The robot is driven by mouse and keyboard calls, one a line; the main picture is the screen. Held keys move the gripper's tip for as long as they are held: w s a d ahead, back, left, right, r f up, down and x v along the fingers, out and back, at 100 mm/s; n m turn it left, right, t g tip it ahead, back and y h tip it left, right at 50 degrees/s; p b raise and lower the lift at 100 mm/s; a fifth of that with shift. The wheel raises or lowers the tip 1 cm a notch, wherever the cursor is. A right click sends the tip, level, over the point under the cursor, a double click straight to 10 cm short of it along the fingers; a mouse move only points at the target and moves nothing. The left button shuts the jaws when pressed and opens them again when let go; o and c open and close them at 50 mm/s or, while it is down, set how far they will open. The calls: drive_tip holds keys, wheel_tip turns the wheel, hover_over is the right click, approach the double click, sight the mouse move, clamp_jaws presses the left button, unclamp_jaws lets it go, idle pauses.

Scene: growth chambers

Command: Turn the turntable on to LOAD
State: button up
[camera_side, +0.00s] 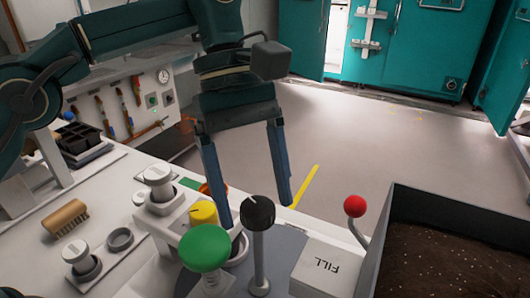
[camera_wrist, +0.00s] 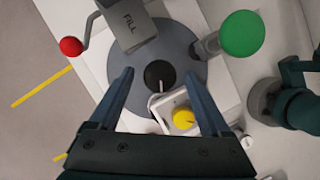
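The turntable appears to be the grey disc (camera_wrist: 180,38), with a bare part also showing in the side view (camera_side: 287,243). A black knob (camera_wrist: 160,74) with a white pointer line lies over it; in the side view the black knob (camera_side: 258,211) tops a grey post. A yellow knob (camera_wrist: 184,118) with a line sits beside it on a white block. My gripper (camera_wrist: 162,76) is open and points down, its fingertips on either side of the black knob in the wrist view. In the side view my gripper (camera_side: 257,212) is empty; contact cannot be told. No LOAD mark is readable.
A green knob (camera_side: 205,248) on a post stands close by. A white box marked FILL (camera_side: 322,267), a red-ball lever (camera_side: 355,206) and a soil bin (camera_side: 400,208) are to the right.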

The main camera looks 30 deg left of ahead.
drive_tip(key=shift+n, duration=0.3)
drive_tip(key=shift+s+n+t+h, duration=0.15)
drive_tip(key=shift+n+t+h, duration=0.4)
drive_tip(key=shift+n, duration=1.35)
drive_tip(key=s+a+r+t, duration=0.1)
drive_tip(key=a+r+t, duration=0.1)
drive_tip(key=a+r, duration=0.6)
drive_tip(key=s+a+m+t+y, duration=0.1)
drive_tip(key=s+a+m+t, duration=0.1)
drive_tip(key=s+a, duration=0.2)
drive_tip(key=s+a+f+m+t+y, duration=0.1)
drive_tip(key=s+a+f+m+y, duration=0.1)
drive_tip(key=s+a+f+m, duration=0.1)
drive_tip(key=s+a+f+m+t+y, duration=0.1)
drive_tip(key=s+a+f+m, duration=0.2)
drive_tip(key=a+f+m, duration=0.2)
drive_tip(key=shift+f+m+t+y, duration=0.35)
drive_tip(key=shift+f+m, duration=1.45)
drive_tip(key=shift+m, duration=0.6)
drive_tip(key=shift+a, duration=0.1)
